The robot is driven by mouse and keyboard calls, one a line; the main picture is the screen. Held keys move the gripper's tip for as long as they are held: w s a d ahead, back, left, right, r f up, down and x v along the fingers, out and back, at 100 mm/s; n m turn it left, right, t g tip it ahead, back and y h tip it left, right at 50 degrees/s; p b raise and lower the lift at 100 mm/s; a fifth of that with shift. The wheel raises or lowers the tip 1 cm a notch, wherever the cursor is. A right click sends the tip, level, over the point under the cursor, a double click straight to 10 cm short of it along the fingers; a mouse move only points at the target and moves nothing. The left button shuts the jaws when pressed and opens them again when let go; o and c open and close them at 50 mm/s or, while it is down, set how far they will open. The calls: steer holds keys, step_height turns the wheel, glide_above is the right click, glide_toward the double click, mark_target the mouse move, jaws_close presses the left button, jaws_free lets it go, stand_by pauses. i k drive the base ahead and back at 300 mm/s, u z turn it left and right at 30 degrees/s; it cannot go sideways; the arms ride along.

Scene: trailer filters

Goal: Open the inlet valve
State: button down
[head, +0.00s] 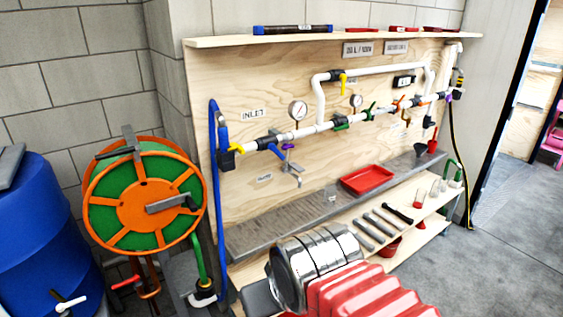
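The INLET label (253,114) is on the plywood panel at the left. Below it, a valve with a yellow handle (237,149) sits at the left end of the white pipe, where the blue hose (216,190) comes up. The handle is small here, and I cannot tell whether it lies along or across the pipe. My arm, silver and red, shows at the bottom centre, well below and in front of the panel. I cannot make out my gripper's fingers. Nothing of mine touches the valve.
An orange and green hose reel (143,200) and a blue barrel (40,235) stand left of the panel. A grey ledge (290,222) with a red tray (367,179), and a lower shelf with tools, jut out below the pipes. Open floor lies at right.

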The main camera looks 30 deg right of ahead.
mark_target(272, 146)
steer(key=u, duration=0.05)
steer(key=i, duration=1)
steer(key=z, duration=0.05)
